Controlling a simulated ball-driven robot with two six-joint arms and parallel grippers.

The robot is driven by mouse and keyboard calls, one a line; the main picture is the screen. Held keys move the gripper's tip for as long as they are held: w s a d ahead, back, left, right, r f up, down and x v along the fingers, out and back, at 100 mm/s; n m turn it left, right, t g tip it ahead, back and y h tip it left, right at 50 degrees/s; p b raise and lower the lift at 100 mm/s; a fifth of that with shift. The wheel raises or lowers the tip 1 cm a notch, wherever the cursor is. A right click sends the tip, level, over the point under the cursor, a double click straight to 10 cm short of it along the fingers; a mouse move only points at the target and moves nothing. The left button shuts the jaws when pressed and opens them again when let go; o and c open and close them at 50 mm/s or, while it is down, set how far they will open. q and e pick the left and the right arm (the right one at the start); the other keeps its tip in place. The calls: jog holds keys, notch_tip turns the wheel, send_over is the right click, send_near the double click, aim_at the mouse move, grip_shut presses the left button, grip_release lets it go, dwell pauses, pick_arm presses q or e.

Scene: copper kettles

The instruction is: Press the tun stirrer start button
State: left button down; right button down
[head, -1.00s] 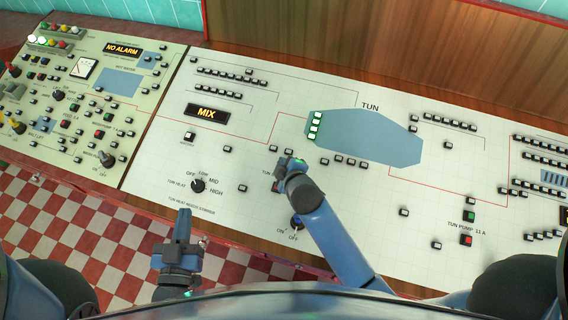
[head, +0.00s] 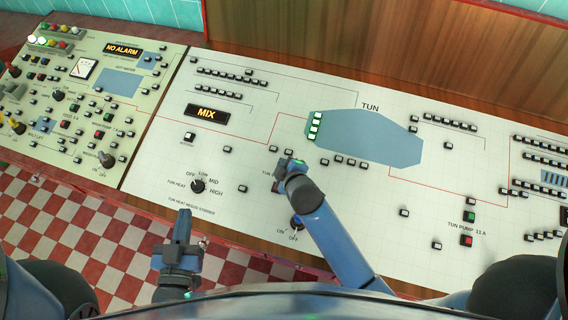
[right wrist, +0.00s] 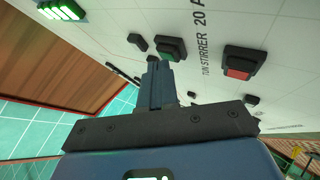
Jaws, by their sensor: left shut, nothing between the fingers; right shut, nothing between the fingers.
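The tun stirrer start button, a green square button in a dark housing (right wrist: 171,49), shows in the right wrist view beside the label "TUN STIRRER 20 A". The red button (right wrist: 240,65) of the same pair is on the other side of the label. My right gripper (right wrist: 156,68) is shut and empty, its fingertips overlapping the green button's lower edge. I cannot tell whether they touch it. In the head view my right gripper (head: 281,181) hides the green button. My left gripper (head: 183,218) is shut and empty, in front of the panel's near edge.
The white panel (head: 350,215) has several small buttons around. A tun heat knob (head: 198,185) and a blue on/off knob (head: 296,222) are near the right arm. Another green button (head: 470,216) and red button (head: 466,240), labelled "TUN PUMP 11 A", stand at the right.

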jog(key=shift+s+r+p, duration=0.15)
jog(key=shift+r+p, duration=0.45)
jog(key=shift+r, duration=0.05)
jog(key=shift+r, duration=0.1)
jog(key=r+p, duration=0.3)
jog(key=s+r+p, duration=0.1)
jog(key=shift+a+r+p, duration=0.2)
jog(key=shift+r+p, duration=0.2)
dwell(0.4)
